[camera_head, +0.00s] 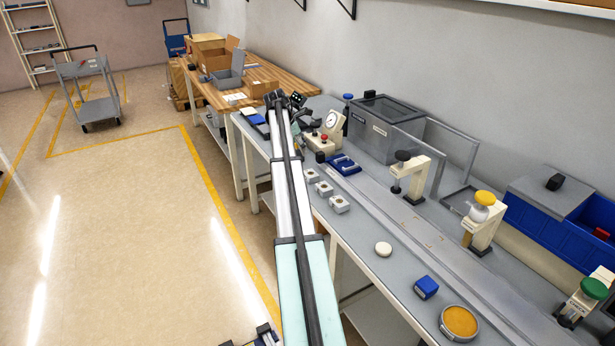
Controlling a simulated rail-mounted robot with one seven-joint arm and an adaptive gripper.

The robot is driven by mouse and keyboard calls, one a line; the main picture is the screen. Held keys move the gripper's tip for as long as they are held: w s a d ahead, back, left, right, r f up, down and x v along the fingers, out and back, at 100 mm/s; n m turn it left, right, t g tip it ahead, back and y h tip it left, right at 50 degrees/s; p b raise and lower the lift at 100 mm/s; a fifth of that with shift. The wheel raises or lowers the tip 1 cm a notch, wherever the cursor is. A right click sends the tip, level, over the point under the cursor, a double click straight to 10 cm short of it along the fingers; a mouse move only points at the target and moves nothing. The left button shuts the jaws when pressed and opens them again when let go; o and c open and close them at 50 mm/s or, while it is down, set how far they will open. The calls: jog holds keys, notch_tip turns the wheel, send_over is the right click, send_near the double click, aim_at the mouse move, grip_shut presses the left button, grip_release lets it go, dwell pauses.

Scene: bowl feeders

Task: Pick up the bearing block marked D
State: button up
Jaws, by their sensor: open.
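Three small pale bearing blocks stand in a row along the front part of the grey bench: a far block (311,175), a middle block (324,189) and a near block (340,204). Each has a darker round spot on top. Their letters are too small to read, so I cannot tell which is marked D. My arm reaches away along the bench's front edge, left of the blocks. My gripper (286,101) seems to be the dark parts at its far end, beyond the blocks and apart from them. It is open; its fingers are small and hard to make out.
A dial gauge (329,124) and blue tray (343,164) stand behind the blocks. Toggle presses (413,178) and a grey box (385,127) are farther right. A white disc (383,249), blue block (426,287) and amber dish (459,322) lie nearer.

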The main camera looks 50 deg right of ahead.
jog(key=p, duration=0.2)
send_over(311, 173)
jog(key=w+a, duration=0.1)
jog(key=a, duration=0.1)
notch_tip(311, 173, down, 8)
jog(key=shift+a, duration=0.1)
jog(key=shift+a+p+x, duration=0.2)
jog(key=shift+p+x, duration=0.6)
jog(key=shift+x, duration=2.05)
jog(key=c, duration=1.4)
